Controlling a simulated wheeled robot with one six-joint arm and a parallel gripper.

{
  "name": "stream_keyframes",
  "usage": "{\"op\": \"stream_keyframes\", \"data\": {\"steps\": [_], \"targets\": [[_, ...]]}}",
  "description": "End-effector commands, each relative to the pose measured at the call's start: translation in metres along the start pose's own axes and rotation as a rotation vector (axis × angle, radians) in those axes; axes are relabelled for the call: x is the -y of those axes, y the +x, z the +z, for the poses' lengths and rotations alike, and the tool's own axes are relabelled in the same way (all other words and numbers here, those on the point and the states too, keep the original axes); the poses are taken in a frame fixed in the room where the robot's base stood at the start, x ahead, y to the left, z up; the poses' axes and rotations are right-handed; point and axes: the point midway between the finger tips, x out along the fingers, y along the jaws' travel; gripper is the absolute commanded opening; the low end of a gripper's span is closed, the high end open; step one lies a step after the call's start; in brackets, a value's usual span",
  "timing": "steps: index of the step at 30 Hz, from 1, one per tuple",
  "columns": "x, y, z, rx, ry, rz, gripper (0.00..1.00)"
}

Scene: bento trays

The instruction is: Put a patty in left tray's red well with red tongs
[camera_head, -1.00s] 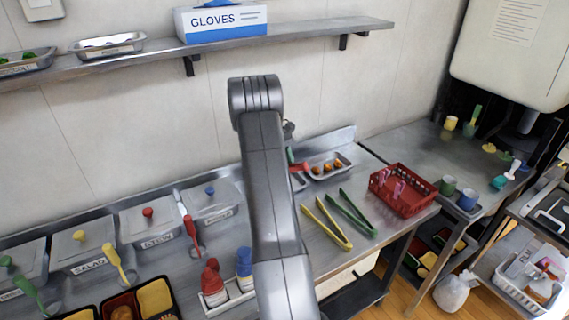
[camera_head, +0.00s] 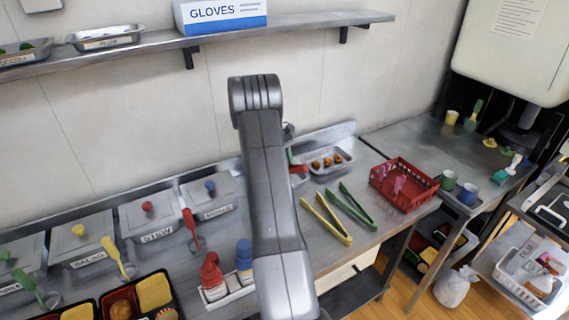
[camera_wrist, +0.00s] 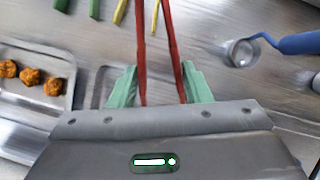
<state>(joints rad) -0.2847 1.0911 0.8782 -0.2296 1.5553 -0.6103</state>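My gripper (camera_wrist: 158,88) has green fingers closed on the two arms of the red tongs (camera_wrist: 170,50). The tong arms run out past the top of the wrist view. In the head view my arm hides most of the gripper, and a bit of the red tongs (camera_head: 299,169) shows beside a small metal tray (camera_head: 345,169). That tray holds brown patties (camera_head: 328,163), also seen left of the tongs in the wrist view (camera_wrist: 30,77). At the bottom of the head view, the left bento tray (camera_head: 96,304) is mostly cut off; its red well is not visible. The right one (camera_head: 172,275) has a patty in its red well.
Yellow tongs (camera_head: 328,222) and green tongs (camera_head: 352,208) lie on the counter, left of a red basket (camera_head: 404,184). Red and blue bottles (camera_head: 244,262) stand in a holder by my arm. Lidded bins (camera_head: 150,217) line the wall. A blue-handled ladle (camera_wrist: 290,43) is at right.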

Motion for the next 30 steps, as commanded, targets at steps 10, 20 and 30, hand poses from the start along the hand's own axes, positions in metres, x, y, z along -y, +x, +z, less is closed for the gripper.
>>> {"op": "stream_keyframes", "data": {"steps": [10, 20, 30], "targets": [[0.000, 0.002, -0.001, 0.000, 0.000, 0.000, 0.41], [-0.001, 0.013, -0.006, 0.000, 0.000, 0.000, 0.41], [-0.001, 0.029, -0.013, 0.000, 0.000, 0.000, 0.41]]}}
